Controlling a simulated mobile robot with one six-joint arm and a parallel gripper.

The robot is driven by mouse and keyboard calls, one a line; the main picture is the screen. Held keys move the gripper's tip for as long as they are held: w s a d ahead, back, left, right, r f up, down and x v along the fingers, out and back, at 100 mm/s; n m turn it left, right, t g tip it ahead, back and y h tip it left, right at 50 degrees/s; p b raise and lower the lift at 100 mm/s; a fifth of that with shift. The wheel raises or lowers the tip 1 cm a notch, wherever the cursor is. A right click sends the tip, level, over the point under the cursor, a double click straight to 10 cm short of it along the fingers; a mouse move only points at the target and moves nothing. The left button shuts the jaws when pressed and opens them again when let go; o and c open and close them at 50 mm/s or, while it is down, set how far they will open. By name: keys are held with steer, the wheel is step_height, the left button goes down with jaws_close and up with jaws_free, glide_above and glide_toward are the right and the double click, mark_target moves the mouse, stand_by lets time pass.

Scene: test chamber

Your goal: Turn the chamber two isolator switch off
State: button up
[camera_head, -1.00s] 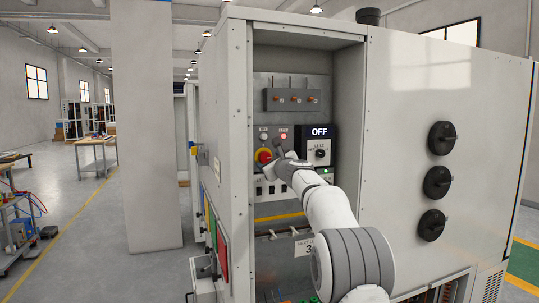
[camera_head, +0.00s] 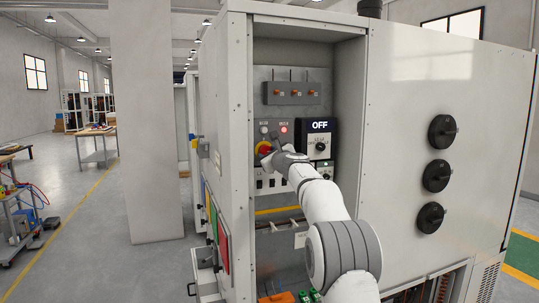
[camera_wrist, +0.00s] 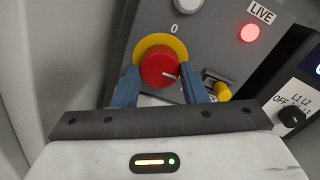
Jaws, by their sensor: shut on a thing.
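The isolator switch is a red round knob (camera_wrist: 158,67) on a yellow backing, set on a grey panel inside the cabinet. Its white mark points to the right and slightly down in the wrist view, and a "0" is printed above it. In the head view the knob (camera_head: 263,148) is partly hidden by my gripper (camera_head: 268,156). My gripper, with its blue fingers on either side of the knob in the wrist view (camera_wrist: 160,80), is shut on it. A red lamp (camera_wrist: 250,32) marked LIVE is lit up and to the right.
A box with an OFF display (camera_head: 319,138) and a black selector stands right of the knob. A small yellow part (camera_wrist: 222,90) sits close to the right finger. The cabinet's side walls (camera_head: 349,140) bound the opening.

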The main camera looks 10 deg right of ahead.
steer(key=shift+d, duration=0.1)
steer(key=shift+c, duration=1.1)
steer(key=n+b, duration=0.3)
steer(key=n, duration=0.6)
steer(key=shift+b, duration=0.3)
steer(key=n+b, duration=0.1)
steer(key=n, duration=0.3)
steer(key=shift+n, duration=0.3)
steer(key=shift+n+h+b, duration=0.3)
steer(key=shift+n+b, duration=0.55)
steer(key=shift+n, duration=1.15)
